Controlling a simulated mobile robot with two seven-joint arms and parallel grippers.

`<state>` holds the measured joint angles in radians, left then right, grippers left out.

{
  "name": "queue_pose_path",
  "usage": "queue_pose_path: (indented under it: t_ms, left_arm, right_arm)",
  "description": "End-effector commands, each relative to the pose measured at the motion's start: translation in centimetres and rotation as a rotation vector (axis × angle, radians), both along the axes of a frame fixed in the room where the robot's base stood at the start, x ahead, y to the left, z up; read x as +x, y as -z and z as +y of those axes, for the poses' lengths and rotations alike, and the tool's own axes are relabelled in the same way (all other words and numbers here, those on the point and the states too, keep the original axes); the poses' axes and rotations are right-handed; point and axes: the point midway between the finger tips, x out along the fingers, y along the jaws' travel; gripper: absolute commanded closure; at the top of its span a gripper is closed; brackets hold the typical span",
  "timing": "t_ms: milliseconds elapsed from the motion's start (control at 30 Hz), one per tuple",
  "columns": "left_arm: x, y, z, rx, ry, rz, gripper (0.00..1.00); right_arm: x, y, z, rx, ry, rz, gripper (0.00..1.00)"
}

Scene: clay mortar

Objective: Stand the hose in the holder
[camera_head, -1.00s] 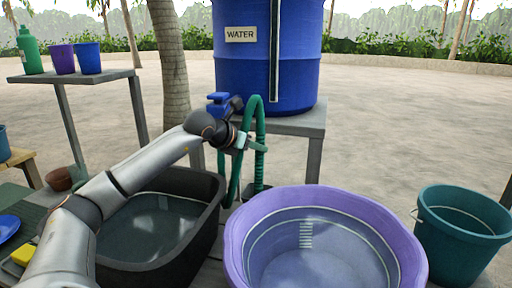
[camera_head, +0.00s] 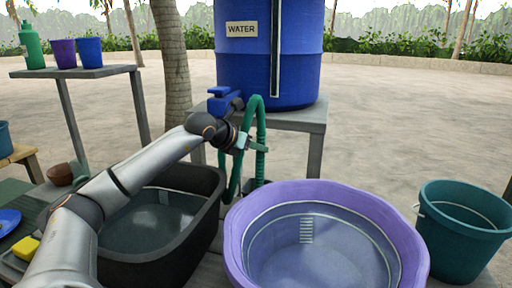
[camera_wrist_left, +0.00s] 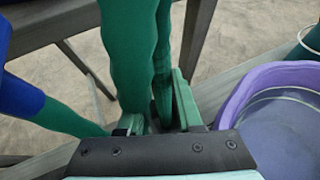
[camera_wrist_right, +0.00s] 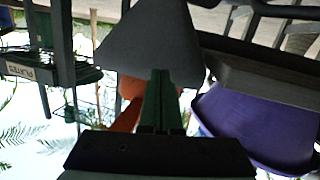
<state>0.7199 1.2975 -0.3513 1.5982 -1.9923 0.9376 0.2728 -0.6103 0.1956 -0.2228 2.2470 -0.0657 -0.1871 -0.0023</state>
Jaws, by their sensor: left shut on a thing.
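The green hose (camera_head: 259,112) arches up beside the blue water tank's tap (camera_head: 222,101) and comes down again between the black tub and the purple basin. My left gripper (camera_head: 248,144) is shut on the hose's descending part. In the left wrist view the hose (camera_wrist_left: 161,75) runs between the fingers (camera_wrist_left: 160,120), with another thicker-looking stretch beside it. A small dark piece (camera_head: 255,184), perhaps the holder, shows below the hose; I cannot tell whether the hose end is in it. My right gripper (camera_wrist_right: 161,100) shows only in its wrist view, fingers together and empty.
A purple basin (camera_head: 236,232) stands close right of the hose, and a black tub (camera_head: 205,240) close left. The tank (camera_head: 245,70) stands on a grey stand (camera_head: 313,125) behind. A teal bucket (camera_head: 455,238) is at right; a shelf (camera_head: 75,72) with cups is at left.

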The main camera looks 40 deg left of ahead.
Motion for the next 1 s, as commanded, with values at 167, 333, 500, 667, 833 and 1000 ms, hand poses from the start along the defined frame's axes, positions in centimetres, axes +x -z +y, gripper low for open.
queue_pose_path:
  t_ms: [167,333,500,667,833,1000]
  left_arm:
    - [0.01,-0.11,0.02,0.0,0.0,-0.002,0.64]
    - [0.01,-0.09,0.01,0.0,0.0,-0.002,0.44]
    - [0.0,-0.04,0.01,0.0,0.0,-0.001,0.31]
    - [-0.01,0.09,0.01,0.0,0.0,0.002,0.27]
    - [0.0,0.07,0.0,0.0,0.0,0.002,0.08]
    - [0.0,0.04,0.0,0.0,0.0,0.001,0.0]
  right_arm:
    - [0.05,-0.12,-0.04,0.0,0.001,-0.003,1.0]
    - [0.05,-0.07,-0.06,-0.001,0.001,-0.001,1.0]
    - [0.05,0.12,-0.09,-0.002,0.001,0.003,1.0]
    - [0.04,0.38,-0.11,-0.004,0.002,0.009,1.0]
    - [0.03,0.46,-0.12,-0.004,0.002,0.01,1.0]
    - [0.04,0.45,-0.12,-0.004,0.002,0.01,1.0]
